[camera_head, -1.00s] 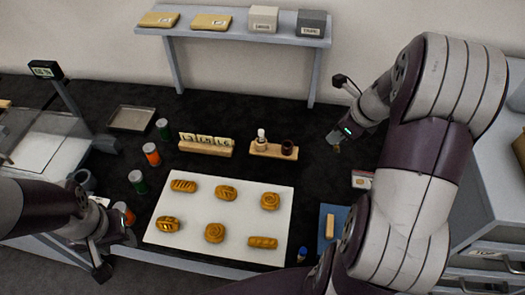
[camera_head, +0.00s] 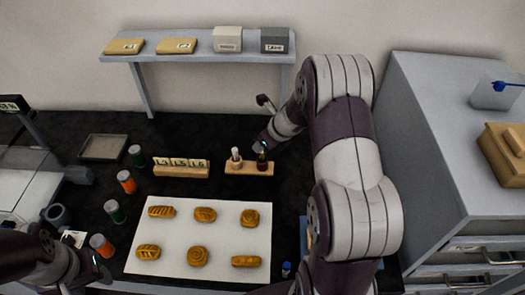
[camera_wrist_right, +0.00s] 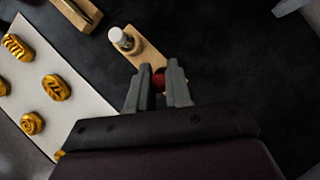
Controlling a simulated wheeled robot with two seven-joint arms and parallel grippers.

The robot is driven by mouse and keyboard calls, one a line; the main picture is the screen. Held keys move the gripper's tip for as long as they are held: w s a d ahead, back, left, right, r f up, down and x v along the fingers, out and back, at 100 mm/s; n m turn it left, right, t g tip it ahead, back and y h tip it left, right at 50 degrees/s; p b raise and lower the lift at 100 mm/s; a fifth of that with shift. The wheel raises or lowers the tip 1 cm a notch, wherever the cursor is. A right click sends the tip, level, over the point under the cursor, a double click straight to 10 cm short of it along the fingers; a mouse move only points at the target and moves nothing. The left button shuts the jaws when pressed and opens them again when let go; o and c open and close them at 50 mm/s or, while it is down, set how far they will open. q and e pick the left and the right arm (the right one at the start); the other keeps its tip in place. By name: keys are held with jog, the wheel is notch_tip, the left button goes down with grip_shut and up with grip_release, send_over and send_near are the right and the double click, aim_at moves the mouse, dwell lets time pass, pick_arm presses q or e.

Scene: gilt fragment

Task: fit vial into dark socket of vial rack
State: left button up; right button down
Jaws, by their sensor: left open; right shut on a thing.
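The wooden vial rack (camera_head: 236,169) stands on the dark counter, with a white-topped vial (camera_head: 236,154) upright at its left end. The rack (camera_wrist_right: 149,57) and white-topped vial (camera_wrist_right: 118,36) also show in the right wrist view. My right gripper (camera_head: 262,151) is over the rack's right end. It is shut on the held vial, whose red part (camera_wrist_right: 159,80) shows between the fingers (camera_wrist_right: 157,88). The dark socket (camera_head: 262,166) is beneath it, mostly covered; I cannot tell whether the vial is inside it. My left gripper (camera_head: 97,266) is open at lower left, near an orange jar (camera_head: 101,245).
A white board (camera_head: 180,262) with several pastries lies in front of the rack. A block with lettered tiles (camera_head: 181,170) stands left of the rack. Several green and orange jars stand further left. A raised shelf (camera_head: 205,47) is behind; a grey cabinet (camera_head: 440,150) stands at right.

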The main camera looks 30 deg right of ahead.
aim_at(263, 159)
notch_tip(263, 159, down, 3)
jog(key=shift+s+f, duration=0.1)
jog(key=shift+f, duration=0.1)
jog(key=shift+f+b, duration=0.1)
jog(key=shift+b, duration=0.3)
jog(key=c, duration=1.1)
grip_release()
jog(key=shift+o, duration=0.2)
